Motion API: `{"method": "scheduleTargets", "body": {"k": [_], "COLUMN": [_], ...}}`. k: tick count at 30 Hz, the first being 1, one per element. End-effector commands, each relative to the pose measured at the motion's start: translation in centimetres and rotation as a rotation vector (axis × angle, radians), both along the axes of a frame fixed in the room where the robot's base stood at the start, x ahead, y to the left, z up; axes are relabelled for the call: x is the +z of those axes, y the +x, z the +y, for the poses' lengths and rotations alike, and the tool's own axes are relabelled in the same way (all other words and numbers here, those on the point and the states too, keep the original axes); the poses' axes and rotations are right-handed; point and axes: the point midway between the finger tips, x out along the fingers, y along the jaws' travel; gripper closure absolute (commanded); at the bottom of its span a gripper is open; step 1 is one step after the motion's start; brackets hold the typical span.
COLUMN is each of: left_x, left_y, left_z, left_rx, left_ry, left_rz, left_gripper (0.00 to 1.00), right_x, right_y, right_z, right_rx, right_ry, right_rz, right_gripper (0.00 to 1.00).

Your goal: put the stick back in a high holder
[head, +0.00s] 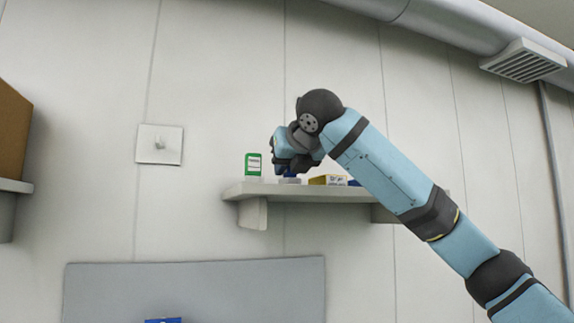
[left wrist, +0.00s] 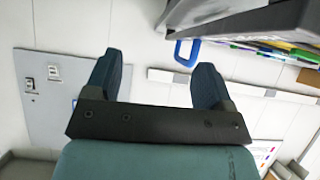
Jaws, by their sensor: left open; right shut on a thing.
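My right gripper (head: 291,168) is above a wall shelf (head: 255,189), pointing down towards its top. It is shut on a small, dark blue thing that looks like the stick (head: 290,173), mostly hidden by the fingers. Directly below the fingertips is a small grey piece (head: 289,181) on the shelf, which may be the holder. I cannot tell whether the stick is inside it or just over it. My left gripper (left wrist: 156,78) shows only in the left wrist view, open with nothing between its fingers.
A green box (head: 253,164) stands left of the right gripper on the shelf. A yellow box (head: 328,180) lies to the right, near my forearm. A plain wall switch (head: 159,144) is further left. A blue handle (left wrist: 187,53) shows in the left wrist view.

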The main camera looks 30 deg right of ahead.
Motion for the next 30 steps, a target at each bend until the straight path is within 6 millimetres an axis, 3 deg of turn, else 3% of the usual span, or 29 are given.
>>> {"method": "scheduleTargets", "body": {"k": [9, 10, 13, 19, 23, 30], "left_x": [-0.02, -0.02, -0.04, -0.06, -0.06, -0.06], "left_y": [-0.02, -0.02, -0.05, -0.09, -0.09, -0.09], "left_z": [0.01, 0.01, 0.01, 0.02, 0.02, 0.02], "left_rx": [0.000, 0.000, 0.000, 0.000, 0.000, 0.000], "left_ry": [0.000, 0.000, 0.000, 0.000, 0.000, 0.000], "left_rz": [0.001, 0.001, 0.001, 0.002, 0.002, 0.002], "left_gripper": [0.24, 0.24, 0.24, 0.24, 0.24, 0.24], "right_x": [-0.01, -0.01, -0.01, -0.01, -0.01, -0.01], "right_y": [-0.03, -0.02, -0.02, -0.02, -0.02, -0.01], "right_z": [0.01, 0.00, 0.00, 0.00, 0.00, 0.00], "right_rx": [0.000, 0.000, 0.000, 0.000, 0.000, 0.000], "right_ry": [0.000, 0.000, 0.000, 0.000, 0.000, 0.000], "right_rz": [-0.001, -0.001, -0.001, -0.001, -0.001, -0.001], "right_gripper": [0.98, 0.75, 0.52, 0.49, 0.24, 0.24]}}
